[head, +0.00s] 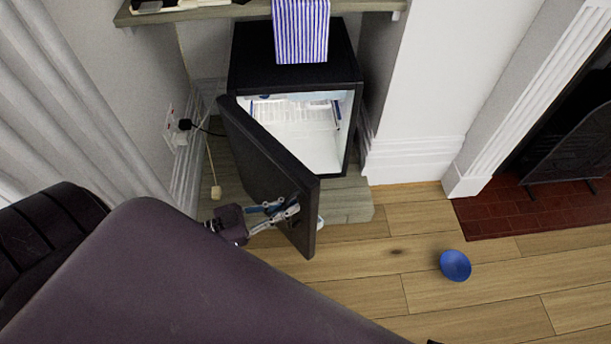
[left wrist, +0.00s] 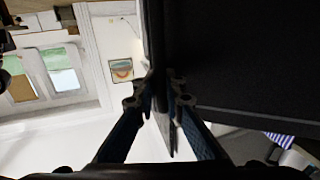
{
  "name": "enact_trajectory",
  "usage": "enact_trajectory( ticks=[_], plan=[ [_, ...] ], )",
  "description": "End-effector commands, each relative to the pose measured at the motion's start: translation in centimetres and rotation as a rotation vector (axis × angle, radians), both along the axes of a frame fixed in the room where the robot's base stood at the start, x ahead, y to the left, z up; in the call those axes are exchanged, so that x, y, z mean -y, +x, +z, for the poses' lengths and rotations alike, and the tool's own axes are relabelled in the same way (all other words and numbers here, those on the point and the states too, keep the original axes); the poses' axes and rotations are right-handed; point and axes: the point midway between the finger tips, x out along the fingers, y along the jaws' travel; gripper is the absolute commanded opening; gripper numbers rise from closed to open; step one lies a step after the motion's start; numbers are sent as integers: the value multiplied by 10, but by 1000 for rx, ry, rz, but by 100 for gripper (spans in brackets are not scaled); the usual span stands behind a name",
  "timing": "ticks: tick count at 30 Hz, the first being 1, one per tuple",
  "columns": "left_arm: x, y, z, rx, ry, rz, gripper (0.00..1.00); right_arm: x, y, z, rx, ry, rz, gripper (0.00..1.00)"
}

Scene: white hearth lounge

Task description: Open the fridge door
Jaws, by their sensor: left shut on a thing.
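The small black fridge (head: 345,66) stands in the alcove under a shelf. Its door (head: 262,168) is swung well open toward me, hinged on the left, and the lit white interior (head: 318,148) shows. My left gripper (head: 288,211) is shut on the free edge of the door, near the near lower end of it in the head view. In the left wrist view the two fingers (left wrist: 160,88) pinch the door edge, with the dark door panel (left wrist: 235,55) filling the right side. My right gripper is not in view.
A blue bowl (head: 455,265) lies on the wooden floor to the right. A striped cloth (head: 301,30) hangs over the fridge from the shelf (head: 200,13). A plug (head: 184,125) and cord are on the left wall. A fireplace with a screen (head: 578,150) stands at right.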

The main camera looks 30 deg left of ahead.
Motion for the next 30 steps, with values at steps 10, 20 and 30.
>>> enact_trajectory(
  ticks=[10, 20, 30],
  plan=[
    [-29, -39, 1, -2, 3, 3, 0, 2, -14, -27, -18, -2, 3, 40],
    [-41, -53, 0, 0, 1, 3, 0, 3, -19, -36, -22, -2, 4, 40],
    [-43, -55, 0, 1, 1, 3, 0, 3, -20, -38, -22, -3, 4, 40]
  ],
)
